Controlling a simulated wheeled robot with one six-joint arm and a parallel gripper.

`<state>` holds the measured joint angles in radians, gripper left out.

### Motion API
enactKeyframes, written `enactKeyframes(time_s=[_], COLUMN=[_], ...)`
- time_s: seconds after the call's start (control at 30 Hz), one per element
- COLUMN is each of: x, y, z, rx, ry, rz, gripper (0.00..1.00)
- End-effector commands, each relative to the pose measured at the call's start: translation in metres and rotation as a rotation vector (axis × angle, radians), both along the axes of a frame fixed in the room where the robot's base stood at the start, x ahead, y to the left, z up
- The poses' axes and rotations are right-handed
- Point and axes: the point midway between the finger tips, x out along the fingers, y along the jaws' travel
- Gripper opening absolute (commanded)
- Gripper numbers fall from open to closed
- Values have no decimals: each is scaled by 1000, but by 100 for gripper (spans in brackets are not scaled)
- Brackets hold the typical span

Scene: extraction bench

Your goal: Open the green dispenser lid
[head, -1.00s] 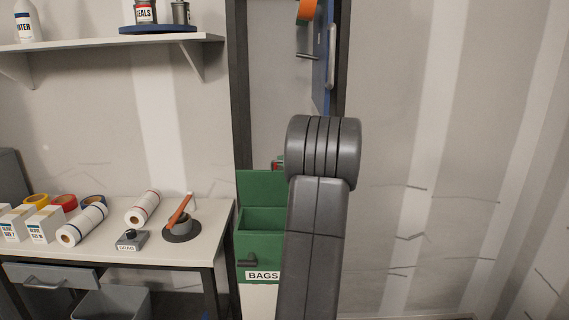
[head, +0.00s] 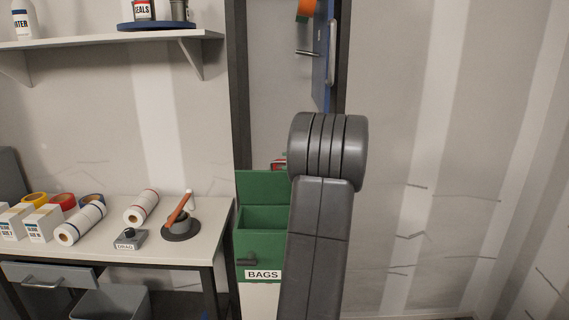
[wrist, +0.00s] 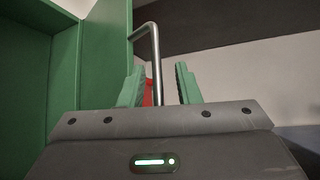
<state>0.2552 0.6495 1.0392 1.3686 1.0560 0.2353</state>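The green dispenser (head: 262,245), labelled BAGS, stands right of the bench. Its green lid (head: 262,186) stands raised at the back, and the box top is open. In the wrist view, the lid (wrist: 103,70) shows as a green panel at left with a bent metal handle (wrist: 153,40) on its far side. My gripper (wrist: 159,86) is open. Its green fingertips stand on either side of the handle bar, with gaps visible. A red thing shows behind the bar. In the head view, my arm hides most of the gripper; only a small part shows beside the lid.
A bench (head: 185,253) at left holds white rolls (head: 80,222), tape rolls, boxes and an orange-handled tool (head: 179,210). A shelf (head: 110,37) is above it. A blue door panel (head: 324,60) hangs above my arm. The right side is bare wall.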

Motion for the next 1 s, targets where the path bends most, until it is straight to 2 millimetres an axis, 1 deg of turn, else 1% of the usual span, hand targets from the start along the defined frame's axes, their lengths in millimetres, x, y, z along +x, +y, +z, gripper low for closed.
enactKeyframes(time_s=[0.03,0.1,0.3,0.5,0.63,0.9,0.93,1.0], x=[-8,-19,-50,-70,-76,-77,-77,-77], y=[-10,-22,-53,-74,-79,-80,-80,-80], z=[2,6,17,26,28,29,29,29], rx=[-1,-1,-1,-1,0,1,1,0], ry=[-5,-5,-5,-6,-6,-5,-5,-4], rz=[-5,-5,-4,-2,-1,0,0,-4], gripper=[30,30,30,30,30,30,28,14])
